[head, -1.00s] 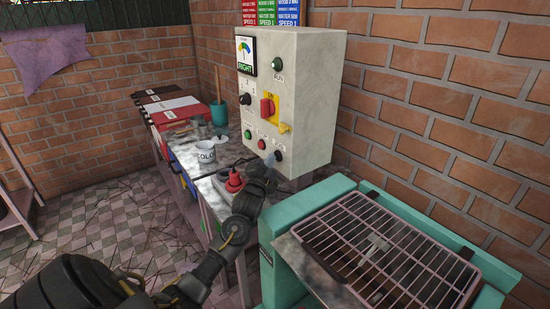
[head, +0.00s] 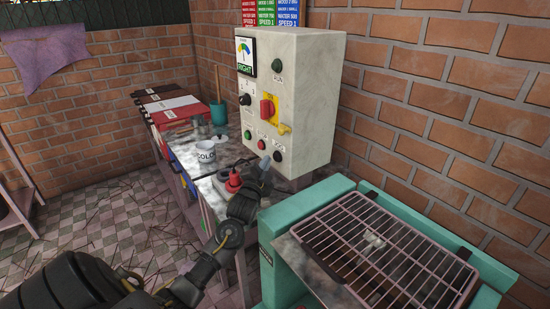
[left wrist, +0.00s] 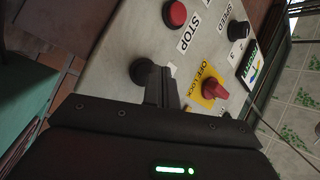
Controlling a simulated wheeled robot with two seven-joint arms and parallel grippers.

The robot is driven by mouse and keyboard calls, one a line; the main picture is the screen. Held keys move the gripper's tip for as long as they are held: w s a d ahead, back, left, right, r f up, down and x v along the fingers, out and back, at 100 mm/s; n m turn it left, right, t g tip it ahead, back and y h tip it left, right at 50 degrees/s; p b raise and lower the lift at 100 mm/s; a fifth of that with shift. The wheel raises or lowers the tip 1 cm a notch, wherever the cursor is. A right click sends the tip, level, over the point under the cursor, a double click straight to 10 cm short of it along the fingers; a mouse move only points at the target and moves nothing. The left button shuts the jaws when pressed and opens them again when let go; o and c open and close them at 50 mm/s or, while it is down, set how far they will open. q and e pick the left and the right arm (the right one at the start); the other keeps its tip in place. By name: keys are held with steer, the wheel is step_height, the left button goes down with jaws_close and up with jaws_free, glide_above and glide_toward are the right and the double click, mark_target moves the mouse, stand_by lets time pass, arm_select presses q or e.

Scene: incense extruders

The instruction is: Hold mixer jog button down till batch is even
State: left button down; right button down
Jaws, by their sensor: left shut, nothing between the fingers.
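The grey control box (head: 312,115) is on the brick wall above the bench. Its black jog button (head: 278,156) is at the lower right of its front, under a small label. My left gripper (head: 266,161) is shut and empty, its tip just left of the button with a small gap in the head view. In the left wrist view, a black button (left wrist: 145,72) shows beside the shut fingers (left wrist: 163,88); the fingers cover part of its surroundings. My right gripper is not in view.
A red stop button (left wrist: 175,14), a red switch on yellow (head: 268,107) and a black speed knob (head: 245,100) are close by. A teal frame with a wire rack (head: 385,245) is at right.

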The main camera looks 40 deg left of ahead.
arm_select(q)
steer(key=shift+s, duration=0.1)
steer(key=s+p, duration=0.1)
steer(key=s, duration=0.1)
steer(key=s+a+p, duration=0.1)
steer(key=s, duration=0.1)
steer(key=shift+s+a, duration=0.2)
steer(key=shift+s, duration=0.15)
stand_by(0.4)
